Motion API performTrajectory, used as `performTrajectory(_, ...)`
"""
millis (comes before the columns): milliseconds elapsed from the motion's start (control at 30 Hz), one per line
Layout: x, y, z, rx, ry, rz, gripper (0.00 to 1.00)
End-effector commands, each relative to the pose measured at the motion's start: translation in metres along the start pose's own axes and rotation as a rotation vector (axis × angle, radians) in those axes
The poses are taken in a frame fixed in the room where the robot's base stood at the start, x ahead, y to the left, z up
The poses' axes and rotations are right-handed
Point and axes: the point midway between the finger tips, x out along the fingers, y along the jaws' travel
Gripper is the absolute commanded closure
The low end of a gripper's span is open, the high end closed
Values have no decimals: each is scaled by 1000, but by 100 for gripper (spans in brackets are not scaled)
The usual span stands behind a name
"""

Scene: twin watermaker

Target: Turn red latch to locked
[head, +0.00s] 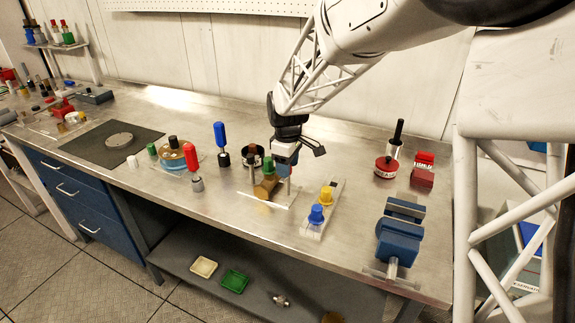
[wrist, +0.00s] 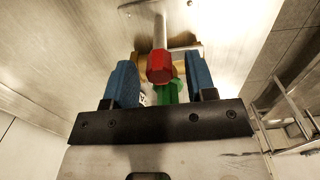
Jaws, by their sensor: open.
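In the wrist view, a red faceted knob (wrist: 160,67), which appears to be the red latch, sits at the end of a pale rod. My gripper (wrist: 161,72) has its two blue fingers apart, one on each side of the knob, with gaps visible. A green part (wrist: 167,92) shows just below the knob. In the head view my gripper (head: 281,176) is over a small fixture with a clear base plate (head: 282,199), a brown cylinder (head: 265,187) and a green knob (head: 268,165). The red knob cannot be made out there, and its locked or unlocked position cannot be told.
A block with yellow (head: 327,195) and blue (head: 316,214) knobs stands just right of the fixture. A blue vise (head: 400,232) is farther right. Red-handled (head: 193,158) and blue-handled (head: 220,137) tools stand to the left. The bench is bare toward its front middle.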

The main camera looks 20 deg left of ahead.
Motion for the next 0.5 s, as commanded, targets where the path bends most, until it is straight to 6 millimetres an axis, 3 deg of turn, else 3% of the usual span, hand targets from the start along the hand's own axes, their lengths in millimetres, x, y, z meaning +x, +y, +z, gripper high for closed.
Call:
performTrajectory(267, 1, 0, 0, 0, 0, 0, 49)
performTrajectory(500, 1, 0, 0, 0, 0, 0, 83)
